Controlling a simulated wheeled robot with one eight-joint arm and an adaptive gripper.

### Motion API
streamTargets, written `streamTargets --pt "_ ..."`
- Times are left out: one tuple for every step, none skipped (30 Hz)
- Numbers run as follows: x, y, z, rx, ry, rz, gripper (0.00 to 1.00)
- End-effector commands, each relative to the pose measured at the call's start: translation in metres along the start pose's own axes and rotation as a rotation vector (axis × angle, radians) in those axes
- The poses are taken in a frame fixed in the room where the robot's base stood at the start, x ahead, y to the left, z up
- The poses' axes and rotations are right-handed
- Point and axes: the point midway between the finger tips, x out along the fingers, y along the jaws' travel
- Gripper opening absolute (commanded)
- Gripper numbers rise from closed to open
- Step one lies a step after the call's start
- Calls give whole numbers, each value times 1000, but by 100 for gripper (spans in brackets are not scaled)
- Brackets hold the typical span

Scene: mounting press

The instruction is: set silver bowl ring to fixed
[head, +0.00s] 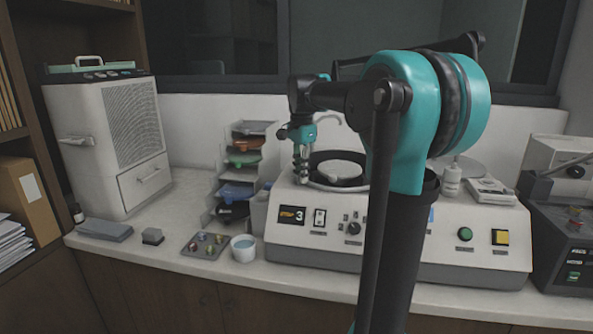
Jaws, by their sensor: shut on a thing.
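The white machine (400,258) stands on the counter with a round bowl on its top. The silver bowl ring (338,188) runs around the dark bowl opening, which has a pale disc (342,169) inside. My gripper (300,172) points down at the left edge of the ring and is shut on it. The fingertips are small and dark here, so the exact contact is hard to see. My arm hides the right part of the bowl and ring, and the ring's setting cannot be read.
A tiered rack (240,165) of coloured trays stands close left of the bowl. A white cup (243,248) and a small tray of parts (205,243) lie in front. A bottle (451,182) stands on the machine's right.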

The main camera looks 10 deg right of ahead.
Motion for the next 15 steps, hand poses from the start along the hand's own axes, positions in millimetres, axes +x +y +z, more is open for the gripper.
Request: streamTargets --pt "0 9 0 -43 0 1 0" --pt "0 14 -1 -70 0 1 0" --pt "0 19 -1 -104 0 1 0" --pt "0 22 -2 -127 0 1 0" --pt "0 26 -3 -147 0 1 0" --pt "0 29 -3 -170 0 1 0" --pt "0 31 -3 -185 0 1 0" --pt "0 33 -4 -198 0 1 0" --pt "0 35 -4 -210 0 1 0" --pt "0 35 -4 -217 0 1 0" --pt "0 36 -4 -223 1 1 0" --pt "0 36 -4 -227 1 1 0" --pt "0 37 -4 -228 1 1 0" --pt "0 37 -4 -228 1 1 0" --pt "0 37 -4 -228 1 2 0"
